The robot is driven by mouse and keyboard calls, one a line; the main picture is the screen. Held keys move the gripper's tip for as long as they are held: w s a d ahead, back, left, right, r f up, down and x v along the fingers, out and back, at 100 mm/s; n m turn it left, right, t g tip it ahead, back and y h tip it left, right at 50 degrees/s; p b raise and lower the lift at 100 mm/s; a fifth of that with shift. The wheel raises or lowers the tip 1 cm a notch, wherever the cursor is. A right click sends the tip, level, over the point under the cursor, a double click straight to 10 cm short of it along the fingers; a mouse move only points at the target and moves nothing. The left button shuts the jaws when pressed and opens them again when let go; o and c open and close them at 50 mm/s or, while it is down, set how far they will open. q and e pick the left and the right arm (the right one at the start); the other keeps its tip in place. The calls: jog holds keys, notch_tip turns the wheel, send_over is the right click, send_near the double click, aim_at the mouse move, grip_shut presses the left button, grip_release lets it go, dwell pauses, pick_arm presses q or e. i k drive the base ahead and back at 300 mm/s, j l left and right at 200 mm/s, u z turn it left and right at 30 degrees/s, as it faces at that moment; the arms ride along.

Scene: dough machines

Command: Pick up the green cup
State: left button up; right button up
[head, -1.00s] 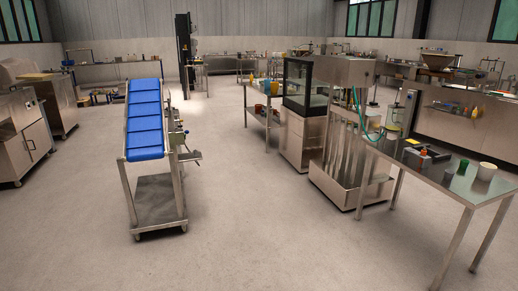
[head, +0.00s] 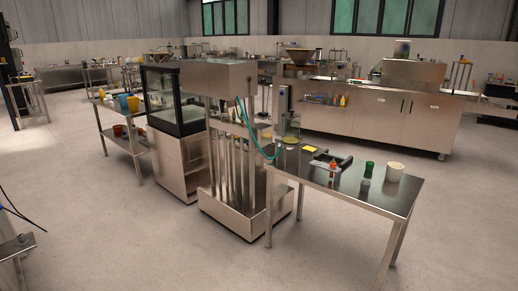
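A small green item (head: 369,169), the only green cup-like thing I see, stands on the steel table (head: 345,190) at the right. Its lower part looks paler, and it is too small to tell its exact shape. Neither of my grippers is in view.
A tall steel machine (head: 230,150) with a green hose stands left of the table. A glass-fronted cabinet (head: 178,120) and a shelf (head: 120,140) with coloured containers are farther left. A dark tray-like tool (head: 330,160) lies on the table. Floor in front is clear.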

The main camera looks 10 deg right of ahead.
aim_at(369, 167)
jog(key=i+l+z, duration=0.2)
jog(key=i+z, duration=0.25)
jog(key=i, duration=0.6)
jog(key=i+j+z, duration=0.2)
jog(key=i+z, duration=0.2)
jog(key=i, duration=0.6)
jog(key=i+l+u, duration=0.1)
jog(key=i+u, duration=0.15)
jog(key=i, duration=0.15)
jog(key=i+l+u, duration=0.15)
jog(key=i+u, duration=0.15)
jog(key=i+l+u, duration=0.25)
jog(key=i, duration=0.2)
jog(key=u, duration=8.2)
